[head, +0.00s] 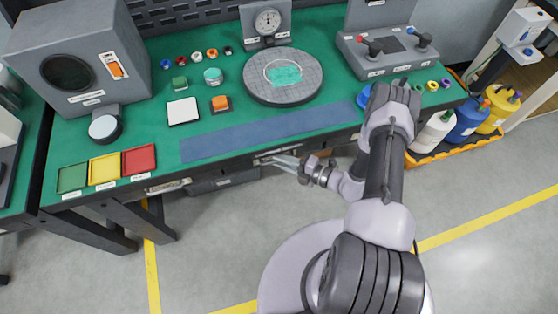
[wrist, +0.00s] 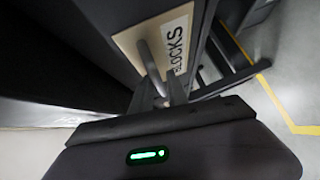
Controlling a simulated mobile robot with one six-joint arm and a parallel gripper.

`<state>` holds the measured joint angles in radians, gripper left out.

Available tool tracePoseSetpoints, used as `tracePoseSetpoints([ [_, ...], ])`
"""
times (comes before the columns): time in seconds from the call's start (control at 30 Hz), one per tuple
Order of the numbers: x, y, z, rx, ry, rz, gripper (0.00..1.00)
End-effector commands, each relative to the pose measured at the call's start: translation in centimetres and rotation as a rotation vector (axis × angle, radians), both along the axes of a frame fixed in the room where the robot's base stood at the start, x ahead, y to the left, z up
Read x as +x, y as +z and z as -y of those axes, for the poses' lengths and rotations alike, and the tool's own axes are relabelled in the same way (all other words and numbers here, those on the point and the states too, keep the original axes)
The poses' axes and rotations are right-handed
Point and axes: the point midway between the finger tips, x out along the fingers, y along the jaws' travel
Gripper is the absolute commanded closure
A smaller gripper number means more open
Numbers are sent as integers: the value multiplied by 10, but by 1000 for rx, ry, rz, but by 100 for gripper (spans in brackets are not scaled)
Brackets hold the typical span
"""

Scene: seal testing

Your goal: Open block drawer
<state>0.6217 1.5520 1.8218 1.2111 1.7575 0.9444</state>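The block drawer (wrist: 128,40) shows in the wrist view as a pale front with a white label reading "BLOCKS" (wrist: 178,45). Its metal bar handle (wrist: 148,60) stands out from the front. My gripper (wrist: 160,92) has its fingers on both sides of the handle's near end and looks shut on it. In the head view, my gripper (head: 284,160) reaches the drawer front under the bench's front edge. The drawer looks closed, its front level with the bench. The fingertips are small there and part of the drawer front is hidden.
The green bench (head: 150,145) carries a blue mat (head: 265,132), a round disc (head: 283,90) and coloured trays (head: 105,168). Another drawer handle (head: 168,186) lies to the left. An orange crate of bottles (head: 455,145) stands at right. The floor in front is clear.

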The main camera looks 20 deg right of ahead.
Motion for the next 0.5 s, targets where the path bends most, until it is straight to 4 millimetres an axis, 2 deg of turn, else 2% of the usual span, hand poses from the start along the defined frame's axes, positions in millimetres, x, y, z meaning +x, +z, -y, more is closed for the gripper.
tracePoseSetpoints([
  [0.33, 4, 0, -4, 1, 0, 1, 80],
  [0.43, 4, 0, -4, 0, 1, 0, 98],
  [0.5, 4, 0, -4, 0, 1, 0, 100],
])
